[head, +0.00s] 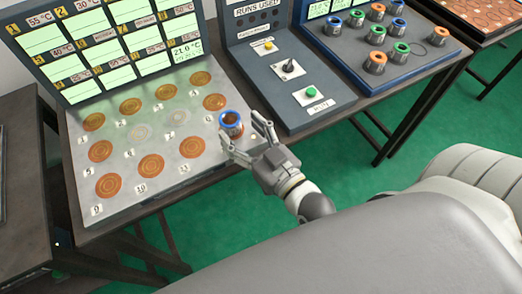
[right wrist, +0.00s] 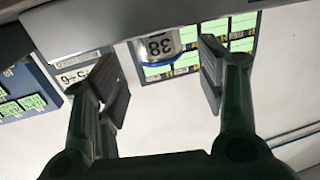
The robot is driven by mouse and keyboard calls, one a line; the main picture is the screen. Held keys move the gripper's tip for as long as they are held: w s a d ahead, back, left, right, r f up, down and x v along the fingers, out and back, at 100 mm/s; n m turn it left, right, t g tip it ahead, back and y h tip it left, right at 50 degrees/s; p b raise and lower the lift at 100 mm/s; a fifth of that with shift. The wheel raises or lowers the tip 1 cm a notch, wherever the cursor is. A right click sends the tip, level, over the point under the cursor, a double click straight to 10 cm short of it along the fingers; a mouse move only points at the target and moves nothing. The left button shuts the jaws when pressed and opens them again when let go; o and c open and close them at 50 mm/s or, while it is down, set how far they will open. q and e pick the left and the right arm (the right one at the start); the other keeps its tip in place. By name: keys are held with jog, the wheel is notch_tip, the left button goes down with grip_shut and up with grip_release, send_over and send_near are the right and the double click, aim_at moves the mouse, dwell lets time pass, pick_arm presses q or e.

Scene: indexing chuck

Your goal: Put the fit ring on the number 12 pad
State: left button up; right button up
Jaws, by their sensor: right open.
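A metal ring piece with a blue rim (head: 231,119) and orange inside stands upright at the right end of the pad plate's front row. That spot follows the pads labelled 9, 10 and 11; its own pad and label are hidden. In the right wrist view the piece (right wrist: 160,44) shows the number 38. My right gripper (head: 245,131) is open, its fingers spread on either side near the piece, with gaps visible in the wrist view. My left gripper is not in view.
The grey pad plate (head: 75,150) carries several orange pads and two pale ones. Behind it stands a panel of temperature displays (head: 108,52). To the right are a control box (head: 310,112) with a lever and green button, and a tray (head: 338,52) of several coloured rings.

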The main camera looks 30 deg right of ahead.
jog(key=s+d+b, duration=0.1)
jog(key=s, duration=0.5)
jog(key=shift+s, duration=0.25)
jog(key=shift+d, duration=0.1)
dwell(1.6)
